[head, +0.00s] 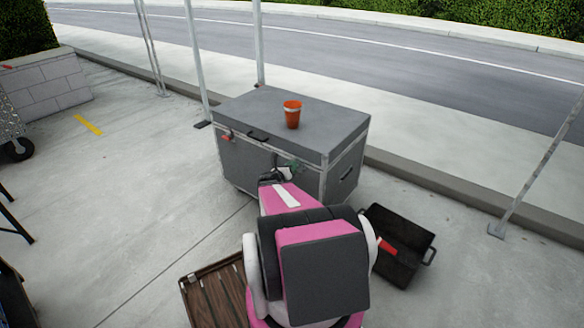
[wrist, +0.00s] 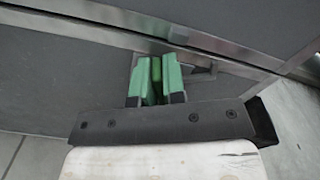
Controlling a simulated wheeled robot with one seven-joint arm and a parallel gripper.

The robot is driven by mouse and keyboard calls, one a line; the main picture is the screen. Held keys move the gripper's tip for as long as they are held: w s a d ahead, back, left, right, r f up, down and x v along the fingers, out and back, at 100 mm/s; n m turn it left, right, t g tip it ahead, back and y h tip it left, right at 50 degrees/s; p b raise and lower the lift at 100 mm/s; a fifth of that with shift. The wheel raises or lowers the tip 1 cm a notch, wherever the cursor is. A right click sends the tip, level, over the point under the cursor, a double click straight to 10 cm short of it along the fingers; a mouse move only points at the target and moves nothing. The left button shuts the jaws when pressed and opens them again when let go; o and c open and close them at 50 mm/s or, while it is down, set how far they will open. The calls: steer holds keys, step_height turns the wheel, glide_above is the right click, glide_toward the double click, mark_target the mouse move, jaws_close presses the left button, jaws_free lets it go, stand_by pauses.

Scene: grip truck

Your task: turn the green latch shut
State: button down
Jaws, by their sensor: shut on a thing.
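The grey case (head: 265,165) stands on the pavement with its lid (head: 255,110) down. The green latch (head: 295,165) is on its front face, toward the right, just under the lid edge; my arm partly covers it. In the wrist view a narrow strip of the green latch (wrist: 156,68) shows between the two light green fingers of my gripper (wrist: 154,82). The gripper is shut on it, against the front face below the metal rim. The latch's exact angle is hard to tell, as the fingers hide most of it.
An orange cup (head: 292,114) stands on the lid. A red-orange latch (head: 228,136) and a black handle (head: 258,135) are farther left on the case. A black open bin (head: 408,268) lies right of me, a wooden crate (head: 208,284) left.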

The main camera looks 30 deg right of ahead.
steer(key=n, duration=0.6)
steer(key=shift+w+a+f, duration=0.1)
steer(key=shift+w+f, duration=0.2)
steer(key=n, duration=0.6)
steer(key=shift+w+f, duration=0.1)
steer(key=shift+f, duration=0.25)
steer(key=shift+n, duration=0.4)
steer(key=c, duration=1.2)
jaws_free()
steer(key=shift+a, duration=0.1)
steer(key=v, duration=1)
steer(key=shift+s+a, duration=0.2)
steer(key=shift+a, duration=0.15)
